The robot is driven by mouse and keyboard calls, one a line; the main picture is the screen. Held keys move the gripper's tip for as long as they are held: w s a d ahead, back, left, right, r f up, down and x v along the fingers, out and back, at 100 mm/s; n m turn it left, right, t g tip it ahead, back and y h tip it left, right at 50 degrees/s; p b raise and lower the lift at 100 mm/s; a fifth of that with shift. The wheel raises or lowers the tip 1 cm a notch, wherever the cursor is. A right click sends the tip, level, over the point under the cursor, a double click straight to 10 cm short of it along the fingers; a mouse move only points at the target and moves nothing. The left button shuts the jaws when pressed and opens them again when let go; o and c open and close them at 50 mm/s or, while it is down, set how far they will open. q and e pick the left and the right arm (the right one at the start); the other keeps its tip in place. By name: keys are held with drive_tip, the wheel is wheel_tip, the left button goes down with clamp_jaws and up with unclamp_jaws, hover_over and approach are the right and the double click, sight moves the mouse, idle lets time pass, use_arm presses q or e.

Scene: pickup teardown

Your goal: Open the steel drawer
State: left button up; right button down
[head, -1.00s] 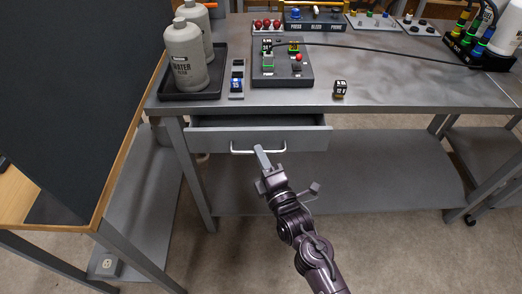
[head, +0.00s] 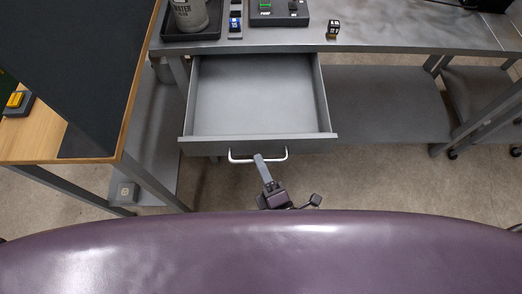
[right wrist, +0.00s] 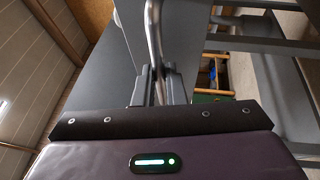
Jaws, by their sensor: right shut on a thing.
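The steel drawer (head: 258,95) is pulled well out from under the steel workbench, and its empty inside shows in the head view. Its light metal handle (head: 238,160) is on the front panel (head: 215,146). My right gripper (head: 260,160) is at the handle's middle. In the right wrist view the handle bar (right wrist: 154,40) runs down between the two fingers of my right gripper (right wrist: 152,80), which are shut on it. A large purple part of my own body covers the bottom of the head view. My left gripper is not in view.
The workbench top (head: 400,35) carries a black tray (head: 190,36) with a grey bottle (head: 188,14), a control box (head: 280,17) and a small black cube (head: 333,29). A dark panel on a wooden table (head: 35,140) stands at the left. A lower shelf (head: 390,105) lies right of the drawer.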

drive_tip(key=shift+s, duration=0.1)
drive_tip(key=c, duration=1.5)
unclamp_jaws()
drive_tip(key=b+v, duration=0.1)
drive_tip(key=v, duration=0.6)
drive_tip(key=shift+s+d, duration=0.15)
drive_tip(key=shift+s, duration=0.25)
drive_tip(key=shift+f, duration=0.15)
